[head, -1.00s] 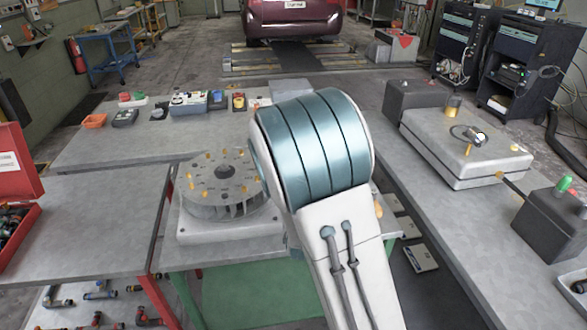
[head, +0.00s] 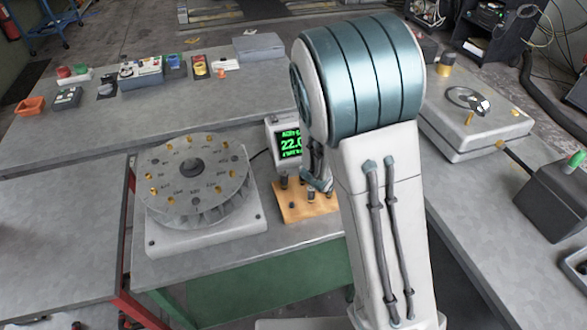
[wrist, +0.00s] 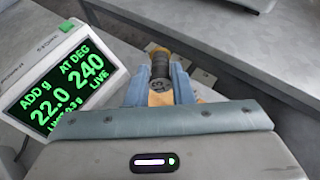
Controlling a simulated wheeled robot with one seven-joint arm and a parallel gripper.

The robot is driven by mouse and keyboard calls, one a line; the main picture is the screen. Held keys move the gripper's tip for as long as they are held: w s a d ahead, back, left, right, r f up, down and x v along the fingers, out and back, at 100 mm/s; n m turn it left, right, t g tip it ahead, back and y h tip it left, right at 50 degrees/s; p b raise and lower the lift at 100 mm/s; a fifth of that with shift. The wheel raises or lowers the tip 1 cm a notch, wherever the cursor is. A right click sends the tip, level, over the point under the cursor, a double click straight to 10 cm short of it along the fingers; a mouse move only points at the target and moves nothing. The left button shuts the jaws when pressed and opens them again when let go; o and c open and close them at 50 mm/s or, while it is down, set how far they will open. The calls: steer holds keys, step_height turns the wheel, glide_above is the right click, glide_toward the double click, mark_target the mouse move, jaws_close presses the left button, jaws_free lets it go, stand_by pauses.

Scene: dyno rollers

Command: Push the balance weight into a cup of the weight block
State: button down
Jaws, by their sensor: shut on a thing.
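My gripper (wrist: 160,84) is shut on a dark ribbed cylinder, the balance weight (wrist: 160,67), which has a brass-coloured end. In the head view my gripper (head: 318,182) is small and partly hidden by my arm, low by a tan wooden block (head: 300,213) that looks like the weight block. Several dark pegs stand on this block. Whether the held weight touches the block or sits in a cup cannot be told. A tan patch shows between the fingers in the wrist view.
A round grey disc (head: 172,203) with brass pieces stands left of the wooden block on a pale base (head: 210,241). A lit display (head: 289,142) stands behind the block; it also shows in the wrist view (wrist: 62,85). A grey scale-like box (head: 472,125) is at right.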

steer(key=s+a+f+m+g+y+p, duration=0.2)
steer(key=s+m+g+y, duration=0.15)
steer(key=m+g, duration=0.4)
steer(key=s+a+f+m+g+y+p, duration=0.2)
steer(key=s+m+g+y, duration=0.15)
steer(key=m, duration=0.65)
steer(key=a+r+m+t+p, duration=0.2)
steer(key=a+r+m+t, duration=0.2)
steer(key=a+m, duration=0.7)
steer(key=shift+n+y, duration=0.4)
steer(key=shift+n, duration=0.35)
steer(key=shift+s+a+f+b, duration=0.1)
steer(key=shift+a+f+b, duration=0.1)
steer(key=shift+f+b, duration=0.8)
steer(key=shift+s+a+f+b, duration=0.1)
steer(key=shift+a+f+b, duration=0.15)
steer(key=shift+f+b, duration=0.75)
steer(key=shift+a+f+b, duration=0.2)
steer(key=shift+f+b, duration=0.4)
steer(key=shift+f, duration=0.7)
steer(key=shift+r+m+b, duration=0.15)
steer(key=shift+m+b, duration=0.35)
steer(key=shift+b, duration=0.15)
steer(key=shift+f+b, duration=1)
steer(key=shift+b, duration=0.8)
steer(key=c, duration=1.2)
jaws_free()
